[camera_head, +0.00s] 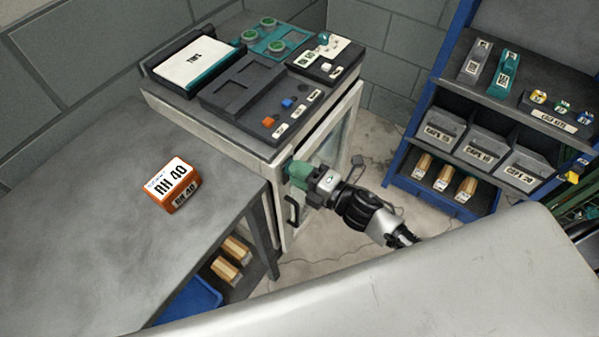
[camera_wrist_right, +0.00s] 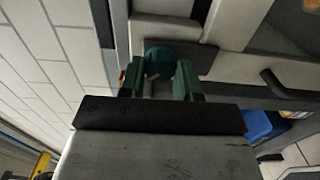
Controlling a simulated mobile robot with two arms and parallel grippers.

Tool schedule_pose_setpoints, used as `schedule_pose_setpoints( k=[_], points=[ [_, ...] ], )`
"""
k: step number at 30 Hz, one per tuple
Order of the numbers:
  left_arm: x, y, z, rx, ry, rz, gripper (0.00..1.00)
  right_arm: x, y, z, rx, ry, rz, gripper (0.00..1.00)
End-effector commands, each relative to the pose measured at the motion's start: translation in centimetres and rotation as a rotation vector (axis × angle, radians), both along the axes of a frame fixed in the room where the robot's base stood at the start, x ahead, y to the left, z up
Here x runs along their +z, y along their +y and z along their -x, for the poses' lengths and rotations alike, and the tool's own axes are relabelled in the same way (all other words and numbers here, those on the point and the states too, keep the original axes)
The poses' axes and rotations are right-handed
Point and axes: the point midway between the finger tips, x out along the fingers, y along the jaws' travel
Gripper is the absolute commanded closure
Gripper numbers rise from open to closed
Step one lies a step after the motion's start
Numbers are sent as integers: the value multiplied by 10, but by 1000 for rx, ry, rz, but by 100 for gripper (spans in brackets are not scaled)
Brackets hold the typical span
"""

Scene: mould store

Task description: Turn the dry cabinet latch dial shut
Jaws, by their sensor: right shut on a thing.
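The dry cabinet (camera_head: 262,158) stands beside the grey bench, with its glazed door (camera_head: 330,140) facing right and appearing closed. The green latch dial (camera_head: 297,171) is on the cabinet's front edge, and in the right wrist view the dial (camera_wrist_right: 159,62) sits between my two fingers. My right gripper (camera_head: 309,176) is shut on the dial; it also shows in the right wrist view (camera_wrist_right: 160,82). The gripper hides much of the dial, so its turn angle cannot be read. My left gripper is not in view.
A black door handle (camera_head: 292,210) is just below my right gripper. Trays and a book-like case (camera_head: 190,62) lie on the cabinet top. An orange RH 40 box (camera_head: 173,186) sits on the bench (camera_head: 90,240). A blue shelf rack (camera_head: 415,140) stands at right, with open floor between.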

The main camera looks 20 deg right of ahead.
Motion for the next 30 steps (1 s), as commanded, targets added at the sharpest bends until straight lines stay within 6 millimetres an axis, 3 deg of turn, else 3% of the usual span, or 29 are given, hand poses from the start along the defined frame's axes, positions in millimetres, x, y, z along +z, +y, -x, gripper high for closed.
schedule_pose_setpoints(
  k=[11, 12, 17, 26, 30],
  points=[
    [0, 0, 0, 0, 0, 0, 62, -1, 0, 1, 1, -3, 8, 91],
    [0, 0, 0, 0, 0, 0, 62, -1, 0, 1, 1, -3, 8, 66],
    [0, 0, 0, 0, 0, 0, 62, -1, 0, 1, 0, -2, 7, 42],
    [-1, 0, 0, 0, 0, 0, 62, -1, -1, 1, 0, -2, 6, 42],
    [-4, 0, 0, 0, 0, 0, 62, -3, -10, 13, -1, 0, 6, 42]
  ],
)
